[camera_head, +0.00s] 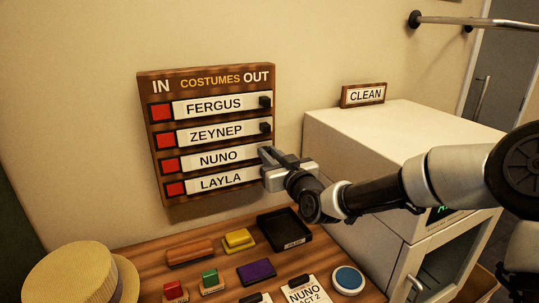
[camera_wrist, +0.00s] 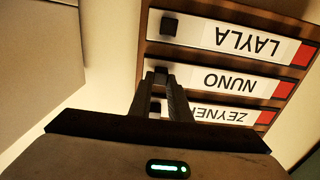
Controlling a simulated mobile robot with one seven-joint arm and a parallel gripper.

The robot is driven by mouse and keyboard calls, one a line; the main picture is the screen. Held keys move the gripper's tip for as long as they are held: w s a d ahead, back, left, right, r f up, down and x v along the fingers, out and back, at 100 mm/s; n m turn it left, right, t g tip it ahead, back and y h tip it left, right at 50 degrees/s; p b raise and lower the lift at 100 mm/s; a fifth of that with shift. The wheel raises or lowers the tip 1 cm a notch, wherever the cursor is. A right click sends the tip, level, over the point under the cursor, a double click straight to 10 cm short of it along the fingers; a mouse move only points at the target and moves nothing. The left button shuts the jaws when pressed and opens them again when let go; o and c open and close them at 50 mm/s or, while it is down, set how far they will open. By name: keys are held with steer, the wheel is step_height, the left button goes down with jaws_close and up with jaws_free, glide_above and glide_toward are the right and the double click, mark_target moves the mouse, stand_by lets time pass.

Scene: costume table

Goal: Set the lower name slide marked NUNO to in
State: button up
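The name board (camera_head: 206,78) hangs on the wall, with IN at its left and OUT at its right. The NUNO slide (camera_head: 219,157) is the third row, between ZEYNEP and LAYLA. A red square (camera_head: 170,165) shows at its left, and the slide sits toward the OUT side. My gripper (camera_head: 266,156) is at the right end of the NUNO row and hides its knob there. In the wrist view, where the board is upside down, the fingertips (camera_wrist: 161,79) flank the NUNO slide's dark knob (camera_wrist: 161,71). I cannot tell whether they grip it.
The FERGUS (camera_head: 214,106), ZEYNEP (camera_head: 216,133) and LAYLA (camera_head: 221,181) slides also show red squares at left. Black knobs of neighbouring rows are close to my fingers. A white cabinet (camera_head: 345,180) stands right of the board. A black tray (camera_head: 284,231) and several coloured blocks lie below.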

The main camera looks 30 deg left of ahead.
mark_target(243, 151)
jaws_close()
steer(key=s+a+b, duration=0.1)
steer(key=s+b, duration=0.1)
steer(key=s+a+b, duration=0.2)
steer(key=shift+s+a+f, duration=0.15)
steer(key=shift+a+f, duration=0.05)
steer(key=shift+s+a+r, duration=0.1)
steer(key=shift+s+r, duration=0.05)
steer(key=o, duration=0.7)
jaws_free()
steer(key=shift+s+a, duration=0.1)
